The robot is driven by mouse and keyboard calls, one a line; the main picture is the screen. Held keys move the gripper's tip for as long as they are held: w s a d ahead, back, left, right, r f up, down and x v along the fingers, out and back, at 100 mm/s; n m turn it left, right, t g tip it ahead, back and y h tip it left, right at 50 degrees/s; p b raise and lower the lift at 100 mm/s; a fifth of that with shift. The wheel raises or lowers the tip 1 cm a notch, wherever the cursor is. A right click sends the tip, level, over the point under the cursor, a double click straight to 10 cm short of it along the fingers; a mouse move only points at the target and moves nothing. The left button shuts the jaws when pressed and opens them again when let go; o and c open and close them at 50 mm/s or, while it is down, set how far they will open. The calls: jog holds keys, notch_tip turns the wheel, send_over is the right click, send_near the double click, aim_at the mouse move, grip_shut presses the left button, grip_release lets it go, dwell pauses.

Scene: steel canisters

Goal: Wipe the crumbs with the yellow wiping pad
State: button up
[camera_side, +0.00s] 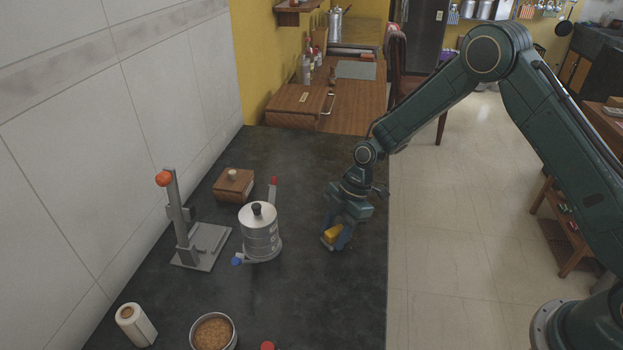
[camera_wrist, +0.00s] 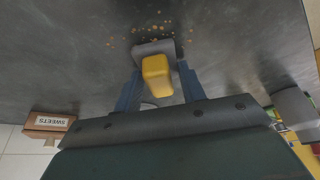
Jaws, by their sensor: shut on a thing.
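The yellow wiping pad (camera_side: 331,234) is between the fingers of my gripper (camera_side: 338,241) over the dark worktop, near its right edge. In the wrist view the yellow pad (camera_wrist: 157,76) has a grey face at its far end, and the blue fingers of my gripper (camera_wrist: 160,88) close on it from both sides. Small orange-brown crumbs (camera_wrist: 153,30) lie scattered on the worktop just beyond the pad. I cannot tell whether the pad touches the surface. The crumbs are too small to make out in the side view.
A bowl of brown grains (camera_side: 213,333) and a white roll (camera_side: 135,326) are at the front.

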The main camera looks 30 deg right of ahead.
aim_at(355, 235)
jog(key=shift+s+d, duration=1.95)
jog(key=shift+d, duration=0.05)
jog(key=shift+w+d, duration=0.75)
jog(key=shift+w+a, duration=2.65)
jog(key=shift+a, duration=0.2)
jog(key=shift+w+d, duration=0.7)
jog(key=shift+d, duration=0.15)
jog(key=shift+s+d, duration=2.6)
jog(key=shift+s, duration=0.1)
notch_tip(355, 235, up, 8)
jog(key=shift+r, duration=0.15)
